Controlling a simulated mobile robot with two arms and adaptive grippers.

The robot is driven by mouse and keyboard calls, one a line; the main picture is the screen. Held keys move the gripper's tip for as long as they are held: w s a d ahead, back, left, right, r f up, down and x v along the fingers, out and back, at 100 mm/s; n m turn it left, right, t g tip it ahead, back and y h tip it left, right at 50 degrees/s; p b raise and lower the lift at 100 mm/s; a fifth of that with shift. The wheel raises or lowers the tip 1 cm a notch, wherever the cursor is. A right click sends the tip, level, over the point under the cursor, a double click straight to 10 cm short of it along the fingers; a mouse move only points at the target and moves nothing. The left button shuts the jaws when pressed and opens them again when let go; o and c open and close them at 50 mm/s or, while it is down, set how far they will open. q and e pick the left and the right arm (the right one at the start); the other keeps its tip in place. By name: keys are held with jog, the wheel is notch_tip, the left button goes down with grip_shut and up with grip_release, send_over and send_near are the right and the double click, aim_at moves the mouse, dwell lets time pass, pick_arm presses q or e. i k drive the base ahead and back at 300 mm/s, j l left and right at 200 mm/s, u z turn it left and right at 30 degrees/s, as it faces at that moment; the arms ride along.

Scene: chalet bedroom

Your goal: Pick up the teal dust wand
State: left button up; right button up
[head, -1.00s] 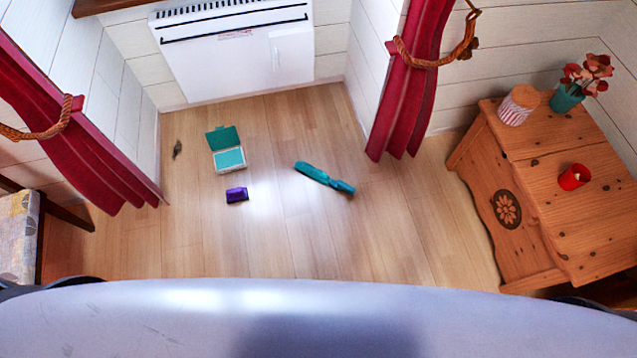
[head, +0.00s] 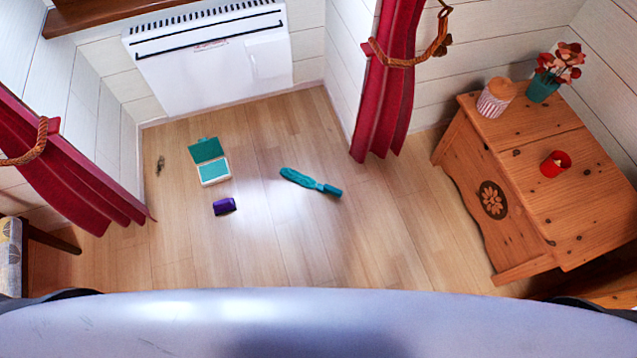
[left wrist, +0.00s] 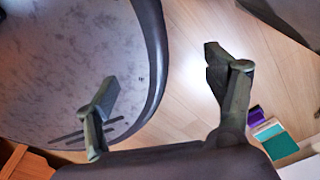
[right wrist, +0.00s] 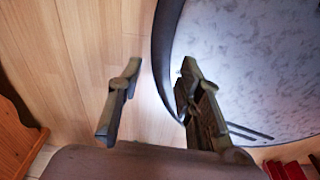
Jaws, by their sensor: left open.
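The teal dust wand (head: 311,182) lies flat on the wooden floor, near the middle of the head view, slanting down to the right. Neither gripper shows in the head view. In the left wrist view my left gripper (left wrist: 165,75) is open and empty, with its fingers apart beside my own base. In the right wrist view my right gripper (right wrist: 158,85) has its fingers apart with nothing between them. The wand is not visible in either wrist view.
A teal-lidded open case (head: 213,171) and a purple object (head: 224,206) lie left of the wand. A small dark item (head: 160,165) is further left. A wooden cabinet (head: 520,180) stands right, a white heater (head: 210,50) behind. Floor around the wand is clear.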

aim_at(305, 181)
jog(key=i+j+z, duration=0.1)
jog(key=z, duration=0.35)
jog(key=i+j+z, duration=0.1)
jog(key=z, duration=0.35)
jog(key=i+j+z, duration=0.1)
jog(key=z, duration=0.3)
jog(key=j, duration=0.1)
